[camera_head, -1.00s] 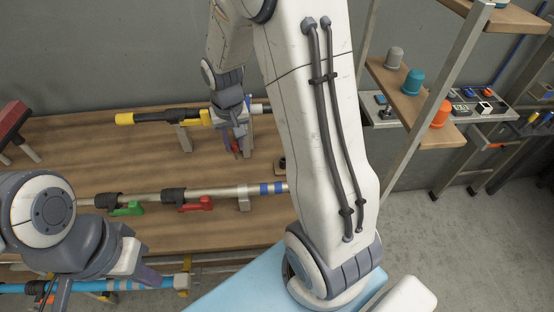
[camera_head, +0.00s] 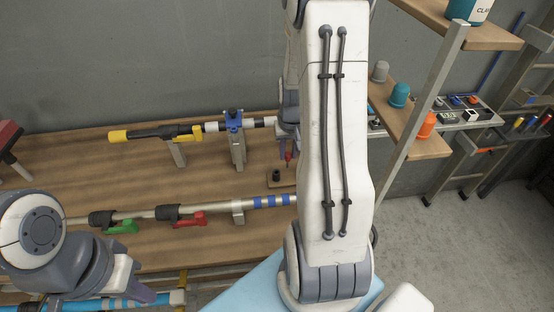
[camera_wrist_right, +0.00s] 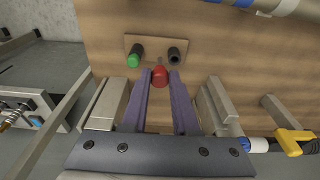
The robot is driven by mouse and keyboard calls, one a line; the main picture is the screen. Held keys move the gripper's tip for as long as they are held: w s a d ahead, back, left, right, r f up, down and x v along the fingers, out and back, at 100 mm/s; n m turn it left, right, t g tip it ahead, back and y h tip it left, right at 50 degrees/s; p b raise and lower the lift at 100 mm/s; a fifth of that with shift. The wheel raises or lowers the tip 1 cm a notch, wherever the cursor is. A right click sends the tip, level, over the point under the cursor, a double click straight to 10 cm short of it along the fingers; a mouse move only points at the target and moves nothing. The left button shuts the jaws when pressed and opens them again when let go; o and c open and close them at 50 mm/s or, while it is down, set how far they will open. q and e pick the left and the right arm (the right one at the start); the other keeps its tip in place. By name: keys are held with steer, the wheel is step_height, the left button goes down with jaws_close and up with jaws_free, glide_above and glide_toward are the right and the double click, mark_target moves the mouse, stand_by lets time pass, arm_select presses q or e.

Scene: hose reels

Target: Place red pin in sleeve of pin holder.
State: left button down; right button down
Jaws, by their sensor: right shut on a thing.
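The red pin (camera_wrist_right: 159,75) is held between the purple fingertips of my right gripper (camera_wrist_right: 160,78) in the right wrist view. In the head view, the red pin (camera_head: 289,156) points down below my right gripper (camera_head: 289,148), mostly behind my right arm. The pin holder (camera_wrist_right: 136,41) is a small tan plate with two dark sleeves. A green pin (camera_wrist_right: 133,61) sits at the left sleeve; the right sleeve (camera_wrist_right: 174,56) looks empty. In the head view, the holder (camera_head: 276,177) lies on the bench just left of and below the red pin. My left gripper (camera_head: 142,292) is low at left, its jaw gap unclear.
A pole with a yellow end (camera_head: 118,135) rests on stands behind, with a blue clamp (camera_head: 233,121). A front pole (camera_head: 140,215) carries green and red levers. Wooden shelves (camera_head: 415,133) stand at right. The bench (camera_head: 210,182) between the poles is mostly clear.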

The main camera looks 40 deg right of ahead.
steer(key=shift+w+a+f+p, duration=0.2)
steer(key=shift+w+f+p, duration=0.15)
steer(key=shift+w+f, duration=0.55)
steer(key=shift+w+a+f+p, duration=0.15)
steer(key=shift+w+f+p, duration=0.25)
steer(key=shift+f, duration=0.85)
steer(key=shift+w+a+f+p, duration=0.2)
steer(key=shift+w+f+p, duration=0.1)
steer(key=shift+w+f, duration=0.65)
steer(key=c, duration=0.7)
jaws_free()
steer(key=shift+s+f, duration=0.15)
steer(key=shift+s, duration=0.1)
